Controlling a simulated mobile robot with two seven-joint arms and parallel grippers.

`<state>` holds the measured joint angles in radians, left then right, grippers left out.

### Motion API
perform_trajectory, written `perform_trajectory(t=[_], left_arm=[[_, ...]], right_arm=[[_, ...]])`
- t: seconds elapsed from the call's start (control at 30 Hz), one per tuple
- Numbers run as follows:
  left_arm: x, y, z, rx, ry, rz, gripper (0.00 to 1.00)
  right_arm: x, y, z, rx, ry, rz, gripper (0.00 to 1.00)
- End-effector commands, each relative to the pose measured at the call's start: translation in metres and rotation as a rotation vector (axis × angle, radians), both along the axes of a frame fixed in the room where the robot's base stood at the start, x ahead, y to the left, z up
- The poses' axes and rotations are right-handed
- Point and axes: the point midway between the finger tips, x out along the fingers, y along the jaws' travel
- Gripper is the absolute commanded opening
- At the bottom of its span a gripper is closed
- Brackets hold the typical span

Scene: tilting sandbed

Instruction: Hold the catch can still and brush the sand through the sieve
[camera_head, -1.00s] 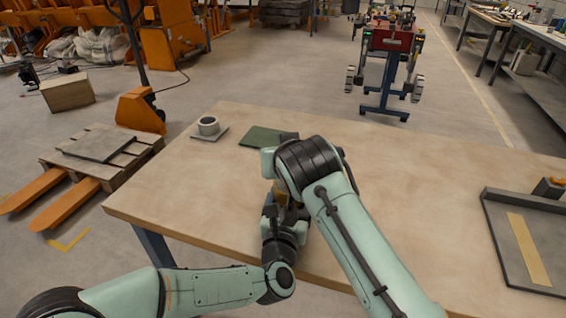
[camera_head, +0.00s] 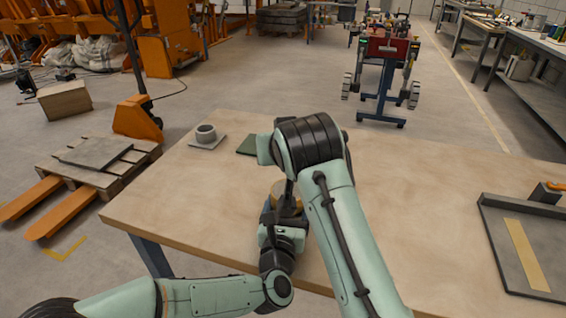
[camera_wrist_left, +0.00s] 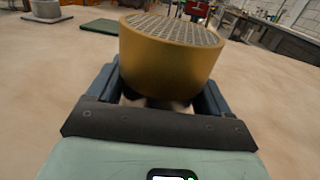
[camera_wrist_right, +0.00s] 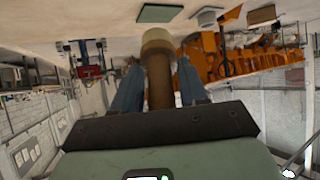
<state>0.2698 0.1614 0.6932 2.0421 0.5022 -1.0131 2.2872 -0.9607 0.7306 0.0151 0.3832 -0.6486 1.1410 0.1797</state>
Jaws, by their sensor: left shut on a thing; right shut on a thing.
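A brass-coloured round sieve (camera_wrist_left: 172,55) with a grey mesh top stands upright in the left wrist view. It also shows in the head view (camera_head: 290,193), partly hidden by my right arm. My left gripper (camera_wrist_left: 160,98) is shut just below it; the catch can between its fingers is mostly hidden under the sieve. My right gripper (camera_wrist_right: 158,85) is shut on a brown brush (camera_wrist_right: 158,78) with a wider tan end pointing away from the palm. I cannot tell whether the brush touches the mesh. No sand can be made out.
A grey round piece on a square plate (camera_head: 206,136) stands at the table's far left, beside a green mat (camera_head: 248,147). A grey tray (camera_head: 496,250) with a yellow strip lies at the right.

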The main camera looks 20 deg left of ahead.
Motion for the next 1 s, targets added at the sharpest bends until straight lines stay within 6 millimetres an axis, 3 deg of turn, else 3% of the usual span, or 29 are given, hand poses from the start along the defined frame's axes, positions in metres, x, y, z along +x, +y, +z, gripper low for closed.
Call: perform_trajectory(t=[0.03, 0.1, 0.47, 0.8, 1.0], left_arm=[[0.0, 0.0, 0.001, 0.0, -0.002, 0.0, 0.86], [0.0, 0.0, 0.001, 0.0, -0.001, 0.0, 1.0], [-0.01, -0.002, 0.001, 0.001, -0.001, -0.002, 1.0], [-0.079, -0.013, 0.002, 0.003, -0.003, -0.003, 1.0], [-0.109, -0.017, 0.001, 0.0, -0.002, -0.001, 1.0]], right_arm=[[0.0, 0.0, 0.0, 0.0, -0.001, 0.0, 0.12], [0.0, 0.0, 0.0, 0.0, -0.001, 0.0, 0.12], [0.0, 0.0, 0.0, 0.0, -0.001, 0.0, 0.12], [0.0, 0.0, 0.0, 0.0, -0.001, 0.0, 0.12], [0.0, 0.0, 0.0, 0.0, -0.001, 0.0, 0.12]])
